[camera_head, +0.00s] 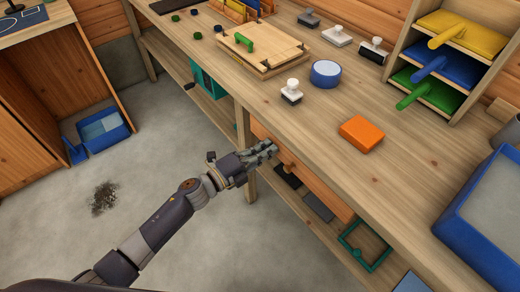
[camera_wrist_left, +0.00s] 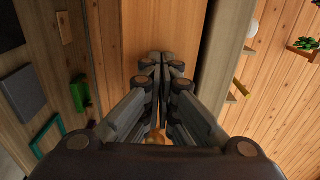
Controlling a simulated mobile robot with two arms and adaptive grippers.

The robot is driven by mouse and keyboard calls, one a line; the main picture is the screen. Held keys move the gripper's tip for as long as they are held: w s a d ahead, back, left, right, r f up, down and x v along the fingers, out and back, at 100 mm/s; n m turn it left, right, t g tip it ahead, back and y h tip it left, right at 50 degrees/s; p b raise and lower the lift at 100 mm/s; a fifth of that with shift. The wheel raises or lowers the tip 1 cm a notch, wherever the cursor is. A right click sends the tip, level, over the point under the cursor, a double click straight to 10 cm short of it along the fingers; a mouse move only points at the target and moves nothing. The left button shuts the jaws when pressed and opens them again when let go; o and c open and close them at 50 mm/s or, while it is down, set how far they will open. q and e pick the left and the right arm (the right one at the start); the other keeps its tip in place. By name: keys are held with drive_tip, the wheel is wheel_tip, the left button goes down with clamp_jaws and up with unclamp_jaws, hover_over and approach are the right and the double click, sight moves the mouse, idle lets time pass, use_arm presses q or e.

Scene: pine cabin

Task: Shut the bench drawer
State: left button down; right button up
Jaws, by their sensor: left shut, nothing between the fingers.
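The bench drawer has an orange-brown wooden front (camera_head: 313,187) under the edge of the workbench top (camera_head: 330,190). A small round wooden knob (camera_head: 288,167) sticks out of it. My left gripper (camera_head: 271,149) is at the drawer front, near its far end and beside the knob. In the left wrist view, the closed fingertips (camera_wrist_left: 161,58) point at the drawer front (camera_wrist_left: 145,25), and the knob (camera_wrist_left: 157,137) shows low between the finger links. The fingers hold nothing. I cannot tell whether the tips touch the front. The drawer's inside is hidden. My right gripper is not in view.
On the bench stand an orange block (camera_head: 361,134), a blue round tin (camera_head: 325,73), a white-handled stamp (camera_head: 291,92) and a blue tray (camera_head: 490,215). A lower shelf holds dark plates and a green frame (camera_head: 365,247). The concrete floor left of the bench is mostly clear.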

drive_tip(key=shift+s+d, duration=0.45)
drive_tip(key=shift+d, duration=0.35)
